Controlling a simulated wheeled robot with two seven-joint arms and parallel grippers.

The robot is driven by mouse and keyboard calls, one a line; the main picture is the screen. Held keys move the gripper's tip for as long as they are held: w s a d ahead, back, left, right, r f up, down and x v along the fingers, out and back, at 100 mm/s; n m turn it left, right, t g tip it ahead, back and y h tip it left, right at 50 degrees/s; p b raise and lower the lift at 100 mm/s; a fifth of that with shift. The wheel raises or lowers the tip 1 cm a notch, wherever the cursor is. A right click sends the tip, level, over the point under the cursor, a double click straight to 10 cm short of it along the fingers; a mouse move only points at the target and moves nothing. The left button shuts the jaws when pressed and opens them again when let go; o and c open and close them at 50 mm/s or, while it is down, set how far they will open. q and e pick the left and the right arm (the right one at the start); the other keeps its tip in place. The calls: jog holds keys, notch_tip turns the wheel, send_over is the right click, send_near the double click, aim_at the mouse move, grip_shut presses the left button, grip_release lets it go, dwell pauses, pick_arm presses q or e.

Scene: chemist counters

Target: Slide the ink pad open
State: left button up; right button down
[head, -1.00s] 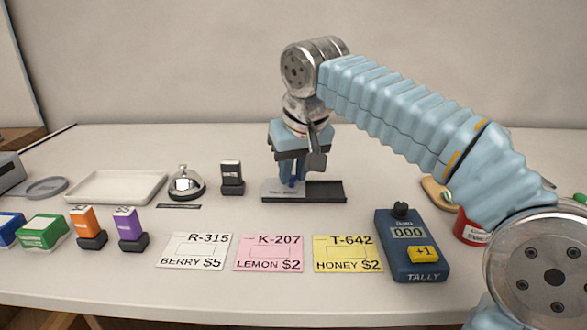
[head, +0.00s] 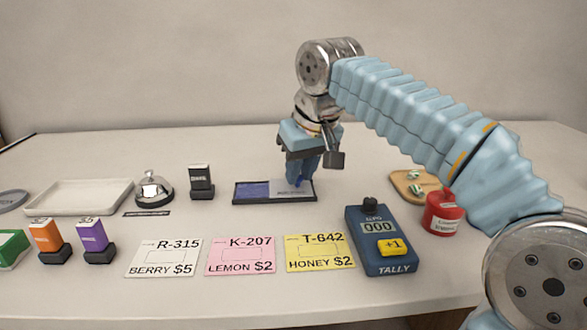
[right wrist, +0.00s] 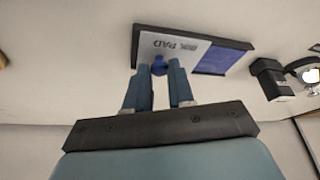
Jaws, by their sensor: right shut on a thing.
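The ink pad (head: 252,201) is a dark shallow tray lying on the counter. Its grey lid (head: 290,194), lettered "PAD" in the right wrist view (right wrist: 178,46), covers the right part in the head view. The blue-violet ink surface (head: 252,190) is bare on the left part; it also shows in the right wrist view (right wrist: 222,60). My right gripper (head: 299,182) points down over the lid. Its fingers (right wrist: 160,72) are shut on the lid's small blue knob (right wrist: 159,64). My left gripper is out of view.
Left of the pad stand a black stamp (head: 201,178), a bell (head: 153,187) and a white tray (head: 80,197). In front lie three price cards (head: 240,256) and a blue tally counter (head: 383,240). A red tin (head: 442,214) stands to the right.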

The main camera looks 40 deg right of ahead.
jog(key=c, duration=1)
grip_release()
jog(key=shift+p+v, duration=1.45)
jog(key=shift+v, duration=5.45)
